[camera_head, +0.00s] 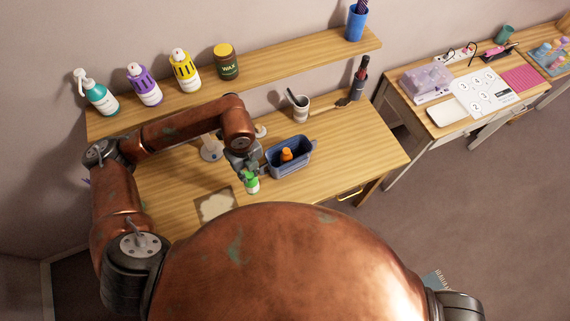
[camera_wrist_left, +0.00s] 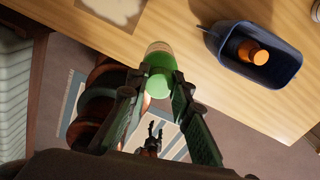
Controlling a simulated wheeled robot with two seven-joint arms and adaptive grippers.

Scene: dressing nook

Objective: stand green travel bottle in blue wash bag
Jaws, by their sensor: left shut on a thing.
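The green travel bottle (camera_head: 252,186) is in my left gripper (camera_head: 246,173), left of the blue wash bag (camera_head: 294,168) and apart from it. In the left wrist view, my left gripper (camera_wrist_left: 158,88) is shut on the green bottle (camera_wrist_left: 158,64), whose pale end points away from the fingers. The blue wash bag (camera_wrist_left: 280,80) is an open-topped tub on the wooden table, with an orange-capped bottle (camera_wrist_left: 252,52) inside it. My right gripper (camera_wrist_left: 154,136) shows small and low in the left wrist view, fingers apart and empty; it is hidden in the head view.
A white cup (camera_head: 299,107) and a dark bottle (camera_head: 359,80) stand behind the bag. A raised shelf (camera_head: 290,54) holds several bottles and a jar. Table right of the bag is clear.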

